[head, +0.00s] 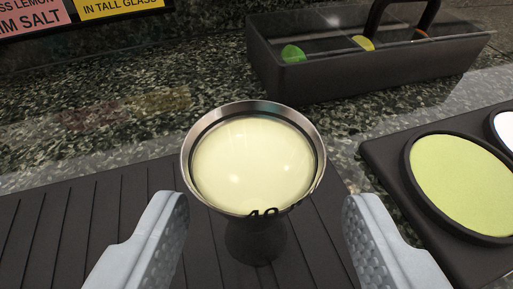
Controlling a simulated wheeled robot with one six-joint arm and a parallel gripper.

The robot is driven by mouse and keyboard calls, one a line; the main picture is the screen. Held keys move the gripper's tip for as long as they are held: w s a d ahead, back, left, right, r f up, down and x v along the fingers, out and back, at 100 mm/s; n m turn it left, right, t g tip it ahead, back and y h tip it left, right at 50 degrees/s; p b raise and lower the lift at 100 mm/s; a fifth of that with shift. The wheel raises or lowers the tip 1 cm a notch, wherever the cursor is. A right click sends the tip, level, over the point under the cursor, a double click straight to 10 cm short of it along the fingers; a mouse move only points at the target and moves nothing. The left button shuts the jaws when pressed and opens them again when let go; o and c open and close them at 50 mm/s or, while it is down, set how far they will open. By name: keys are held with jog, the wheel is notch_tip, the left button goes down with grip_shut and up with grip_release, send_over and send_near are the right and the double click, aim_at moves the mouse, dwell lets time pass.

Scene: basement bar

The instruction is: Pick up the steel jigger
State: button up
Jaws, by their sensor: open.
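The steel jigger (203,135) stands upright on a dark ribbed mat (70,225), in the middle of the head view. Its wide cup has a shiny metal rim and is filled with a pale yellow-green liquid. A dark marking that looks like "40" shows at the near side of the rim. The lower part of the jigger is dark and narrower. My gripper (264,215) is open, with one pale grey finger on each side of the jigger's near side. The fingers appear apart from it, and nothing is held.
A dark divided caddy (345,78) with green, yellow and orange pieces stands behind, to the right. A dark tray (385,160) with round yellow-green and white discs lies at the right. Label cards (120,8) show at the top left. The speckled stone counter (130,105) behind the mat is clear.

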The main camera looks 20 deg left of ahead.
jog(key=shift+x, duration=2.9)
jog(key=shift+s+a+f, duration=0.1)
jog(key=shift+s+a, duration=0.05)
jog(key=c, duration=1.1)
jog(key=shift+o, duration=0.2)
notch_tip(320, 180, up, 10)
